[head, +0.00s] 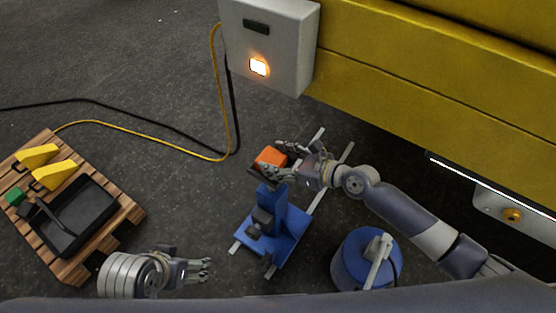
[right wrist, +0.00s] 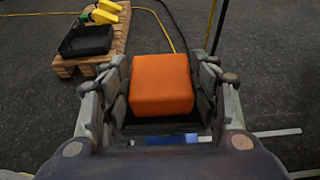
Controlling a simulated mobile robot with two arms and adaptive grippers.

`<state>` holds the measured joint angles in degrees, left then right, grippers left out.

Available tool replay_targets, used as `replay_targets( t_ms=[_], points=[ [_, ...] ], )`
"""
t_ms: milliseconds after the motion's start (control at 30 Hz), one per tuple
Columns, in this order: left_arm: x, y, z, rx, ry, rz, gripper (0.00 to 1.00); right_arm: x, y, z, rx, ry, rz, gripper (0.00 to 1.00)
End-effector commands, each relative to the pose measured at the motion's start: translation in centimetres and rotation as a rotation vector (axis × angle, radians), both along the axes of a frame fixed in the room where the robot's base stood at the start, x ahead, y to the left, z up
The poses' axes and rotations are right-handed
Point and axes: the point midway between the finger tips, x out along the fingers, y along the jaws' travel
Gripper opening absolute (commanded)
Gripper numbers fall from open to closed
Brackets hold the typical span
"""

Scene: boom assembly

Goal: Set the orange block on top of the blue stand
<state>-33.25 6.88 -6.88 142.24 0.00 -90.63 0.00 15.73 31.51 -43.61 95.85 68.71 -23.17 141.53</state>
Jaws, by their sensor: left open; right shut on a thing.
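The orange block (head: 270,157) is between the fingers of my right gripper (head: 267,160), which is shut on it. The right wrist view shows the block (right wrist: 160,85) upright between both fingers, with a dark surface just under it. The blue stand (head: 290,228) is on the floor, its upright column just below the block in the head view. A sliver of blue shows under the block in the right wrist view. Whether the block touches the stand's top, I cannot tell. My left gripper (head: 207,269) is open and empty, low and left of the stand.
A wooden pallet (head: 128,212) at left holds a black tray (head: 92,205), yellow pieces (head: 38,155) and a green block (head: 15,196). A blue drum (head: 352,262) stands right of the stand. A grey box (head: 285,70) and yellow beam (head: 430,90) are behind; cables cross the floor.

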Motion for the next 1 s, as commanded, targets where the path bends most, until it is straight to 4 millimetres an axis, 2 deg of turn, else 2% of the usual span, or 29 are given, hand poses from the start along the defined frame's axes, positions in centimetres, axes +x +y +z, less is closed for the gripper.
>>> replay_targets(
  t_ms=[267, 300, 367, 767, 867, 1000],
  points=[
    [0.0, 0.0, -0.2, 0.0, 0.001, 0.0, 0.76, 0.0, 0.0, -0.2, 0.002, 0.001, -0.001, 0.26],
    [0.0, 0.0, -0.1, 0.0, 0.001, 0.0, 0.76, 0.0, 0.0, -0.2, 0.001, 0.001, 0.0, 0.63],
    [0.0, 0.0, -0.1, 0.0, 0.001, 0.0, 0.76, 0.0, 0.0, -0.2, 0.0, 0.001, 0.0, 0.76],
    [0.0, 0.0, 0.1, 0.0, 0.0, 0.0, 0.76, 0.0, 0.0, 0.1, -0.001, -0.001, 0.0, 0.76],
    [0.0, 0.0, 0.3, 0.0, -0.001, 0.0, 0.76, -0.5, -0.8, 0.4, -0.002, 0.001, -0.001, 0.76],
    [0.2, 0.0, 0.5, 0.0, 0.0, 0.0, 0.76, -2.0, -2.7, 1.5, -0.004, 0.002, 0.0, 0.76]
  ],
)
